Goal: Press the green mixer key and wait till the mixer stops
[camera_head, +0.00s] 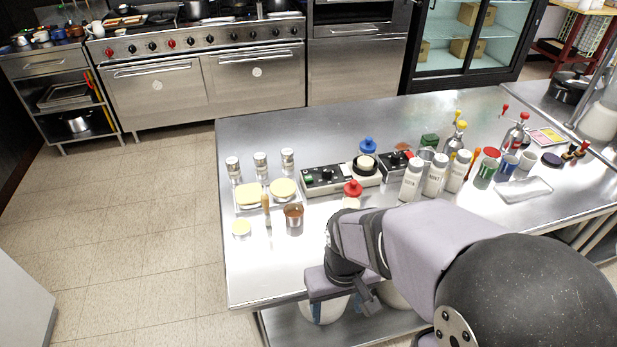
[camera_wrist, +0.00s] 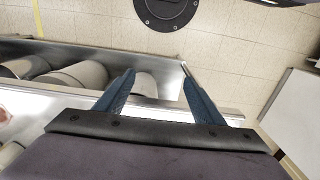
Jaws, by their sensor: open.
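The mixer (camera_head: 372,178) looks to be the low unit with a dark control panel (camera_head: 328,179) on the steel table. A small green key (camera_head: 309,179) shows at the left end of the panel. A round cream-coloured part with a dark ring (camera_head: 366,163) sits on its right side. Whether anything on it is turning cannot be told. My gripper (camera_wrist: 158,75) is open and empty in the wrist view, with its two blue fingers apart. In the head view it is low at the table's near edge, well away from the key, and partly hidden by my arm.
A red-capped bottle (camera_head: 352,194) stands just in front of the mixer. A tray with yellow rounds (camera_head: 268,193), shakers (camera_head: 261,163) and a brown cup (camera_head: 293,215) are left. White bottles (camera_head: 411,179) crowd the right. The table's front left (camera_head: 265,270) is clear.

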